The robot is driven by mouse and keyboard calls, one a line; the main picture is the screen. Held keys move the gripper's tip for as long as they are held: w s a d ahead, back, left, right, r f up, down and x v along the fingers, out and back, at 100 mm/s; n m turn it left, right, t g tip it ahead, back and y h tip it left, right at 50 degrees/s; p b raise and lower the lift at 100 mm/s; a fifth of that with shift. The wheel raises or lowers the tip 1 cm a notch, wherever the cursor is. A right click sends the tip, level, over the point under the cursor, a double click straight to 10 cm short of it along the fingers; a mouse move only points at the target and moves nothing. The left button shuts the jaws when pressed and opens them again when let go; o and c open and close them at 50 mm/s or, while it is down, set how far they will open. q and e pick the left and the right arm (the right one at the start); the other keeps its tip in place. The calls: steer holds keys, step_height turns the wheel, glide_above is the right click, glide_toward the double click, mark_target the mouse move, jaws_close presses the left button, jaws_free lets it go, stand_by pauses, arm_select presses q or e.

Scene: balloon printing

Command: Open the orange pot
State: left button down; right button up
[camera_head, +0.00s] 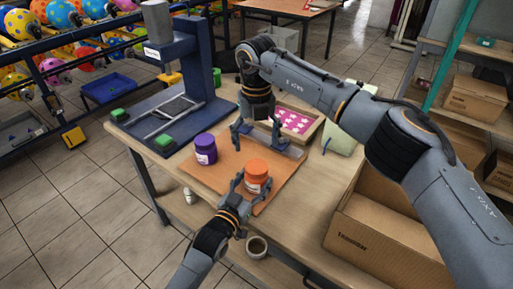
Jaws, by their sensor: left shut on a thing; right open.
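The orange pot (257,170) stands upright on a brown board (225,183) on the table, with its orange lid on and a pale label on its side. My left gripper (251,183) is shut on the orange pot, with its fingers on either side of it. My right gripper (257,136) is open and empty, pointing down above the board, behind the orange pot and apart from it. A purple pot (205,149) with its lid on stands to the left of the orange one.
A blue press machine (194,62) stands at the table's back left. A tray with a pink patterned sheet (293,121) lies behind my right gripper. A cardboard box (380,236) is at the right. A cup (256,246) sits near the front edge.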

mark_target(256, 166)
steer(key=m, duration=0.9)
steer(key=shift+m, duration=0.4)
steer(key=m, duration=0.3)
steer(key=shift+m, duration=0.4)
steer(key=m, duration=0.4)
steer(key=shift+m, duration=0.3)
steer(key=shift+f+m, duration=0.3)
steer(key=shift+f, duration=3.7)
